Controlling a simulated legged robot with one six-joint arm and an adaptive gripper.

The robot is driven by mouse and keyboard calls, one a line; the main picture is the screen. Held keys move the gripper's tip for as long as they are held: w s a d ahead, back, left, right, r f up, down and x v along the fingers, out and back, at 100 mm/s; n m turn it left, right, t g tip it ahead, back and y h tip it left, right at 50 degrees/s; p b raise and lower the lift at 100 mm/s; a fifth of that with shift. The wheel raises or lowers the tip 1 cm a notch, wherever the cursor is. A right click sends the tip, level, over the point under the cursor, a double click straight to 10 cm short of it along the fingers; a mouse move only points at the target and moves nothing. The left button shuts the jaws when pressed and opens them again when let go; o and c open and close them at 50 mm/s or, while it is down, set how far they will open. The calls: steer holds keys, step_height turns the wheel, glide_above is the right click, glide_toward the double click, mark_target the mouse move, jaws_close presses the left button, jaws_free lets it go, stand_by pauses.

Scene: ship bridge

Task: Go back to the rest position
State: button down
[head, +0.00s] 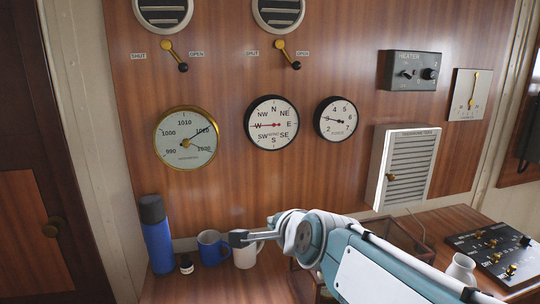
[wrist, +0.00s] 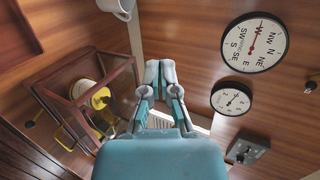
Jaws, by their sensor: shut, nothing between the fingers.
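My gripper (wrist: 160,72) is shut and empty, its two fingertips together in the wrist view. In the head view my gripper (head: 236,239) is at the lower middle, in front of the mugs, pointing left. My arm comes in from the lower right. I cannot tell from the head view how far the fingertips are from the mugs.
A glass-sided wooden case (wrist: 84,93) is beside my gripper. Gauges (head: 273,123) and a louvred cabinet (head: 407,168) are on the wall.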

steer(key=s+d+f+n+g+h, duration=0.2)
steer(key=s+d+f+n, duration=0.4)
steer(key=s, duration=0.4)
steer(key=s+d+f+n+g+h, duration=0.2)
steer(key=s+d+f+n+g, duration=0.2)
steer(key=s+d+f+n, duration=0.2)
steer(key=s+d+n, duration=0.2)
steer(key=s, duration=0.2)
steer(key=shift+s+d+h, duration=0.35)
steer(key=shift+h, duration=0.05)
